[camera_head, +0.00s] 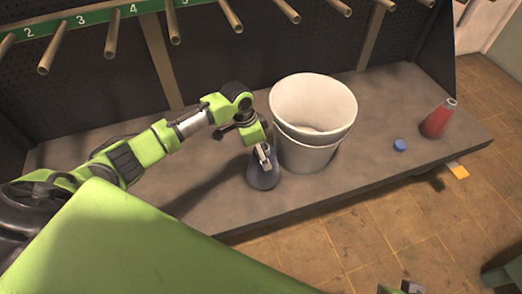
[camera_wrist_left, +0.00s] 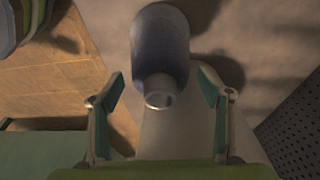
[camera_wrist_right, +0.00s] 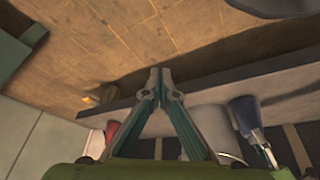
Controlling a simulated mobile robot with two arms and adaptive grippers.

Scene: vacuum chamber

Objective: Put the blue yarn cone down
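The blue yarn cone (camera_head: 263,177) stands on the grey bench top, just left of the white buckets. My left gripper (camera_head: 263,153) is over its narrow top. In the left wrist view the cone (camera_wrist_left: 160,48) lies between and beyond the fingers of my left gripper (camera_wrist_left: 160,88), with a gap on each side; the fingers are apart. The cone's pale tip points toward the gripper. My right gripper (camera_wrist_right: 160,74) is shut and empty, its fingertips together, in front of the bench. The right wrist view also shows the blue cone (camera_wrist_right: 242,112).
Two nested white buckets (camera_head: 312,110) stand close to the cone's right. A small blue cap (camera_head: 400,145) and a red cone (camera_head: 437,120) are farther right. Wooden pegs (camera_head: 112,35) stick out above the bench (camera_head: 375,165). Bench space left of the cone is clear.

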